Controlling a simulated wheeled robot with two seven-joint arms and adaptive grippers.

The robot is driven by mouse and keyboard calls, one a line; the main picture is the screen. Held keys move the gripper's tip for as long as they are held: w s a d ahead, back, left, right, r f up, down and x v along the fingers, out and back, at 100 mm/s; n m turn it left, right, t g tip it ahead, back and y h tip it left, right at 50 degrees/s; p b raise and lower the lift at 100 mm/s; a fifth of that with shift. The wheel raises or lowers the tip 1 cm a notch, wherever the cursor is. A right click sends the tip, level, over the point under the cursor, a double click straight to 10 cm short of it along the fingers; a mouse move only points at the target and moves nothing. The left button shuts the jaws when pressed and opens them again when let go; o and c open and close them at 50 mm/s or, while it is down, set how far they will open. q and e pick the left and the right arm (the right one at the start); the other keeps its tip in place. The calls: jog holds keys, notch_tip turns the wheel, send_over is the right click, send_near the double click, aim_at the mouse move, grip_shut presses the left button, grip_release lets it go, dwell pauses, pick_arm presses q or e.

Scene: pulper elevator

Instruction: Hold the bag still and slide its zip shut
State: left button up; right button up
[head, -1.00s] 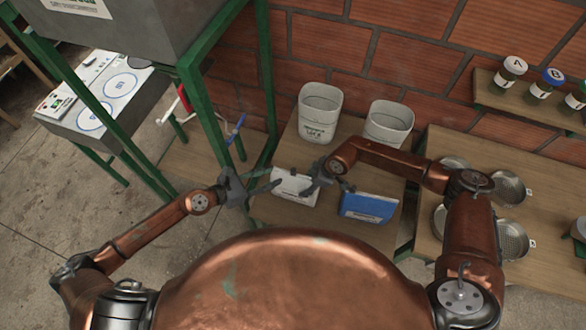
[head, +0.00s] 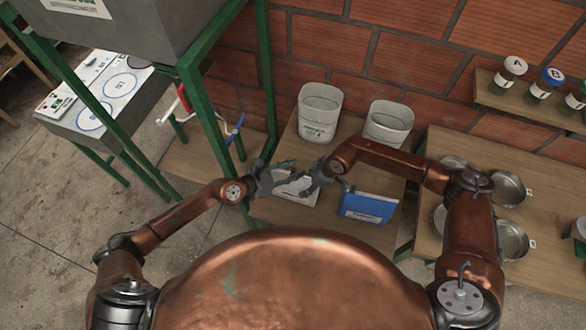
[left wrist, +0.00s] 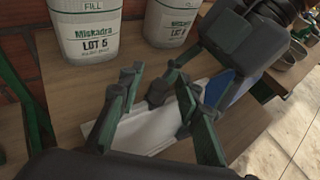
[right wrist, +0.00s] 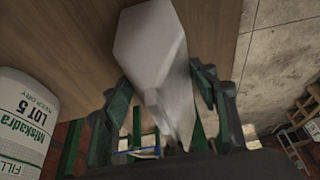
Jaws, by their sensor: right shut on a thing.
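The white bag (head: 300,198) lies on the wooden bench, partly covered by both grippers. It also shows in the left wrist view (left wrist: 160,128) and the right wrist view (right wrist: 150,48). My right gripper (head: 308,180) is shut on the white bag at its far edge, with the bag's material bunched between the fingers in the right wrist view. My left gripper (head: 288,177) is open over the bag's left part, close to the right gripper; its fingers (left wrist: 155,90) stand apart above the bag. The zip and its slider cannot be made out.
A blue packet (head: 368,207) with a white label lies right of the bag. Two white-grey buckets (head: 319,112) and (head: 388,124) stand behind. A green metal frame (head: 207,110) rises at left. Sieves (head: 509,188) lie on the right bench; jars (head: 511,72) stand on a shelf.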

pick_arm(q)
grip_shut()
dwell(0.5)
jog(key=shift+s+d, duration=0.25)
jog(key=shift+d, duration=0.4)
jog(key=shift+s+d, duration=0.2)
jog(key=shift+d, duration=0.5)
jog(key=shift+s+d, duration=0.25)
jog(key=shift+d, duration=0.4)
jog(key=shift+o, duration=0.4)
grip_release()
jog(key=shift+a, duration=0.15)
jog(key=v, duration=1.1)
jog(key=shift+a+r, duration=0.2)
jog(key=shift+a, duration=0.1)
jog(key=shift+s, duration=0.15)
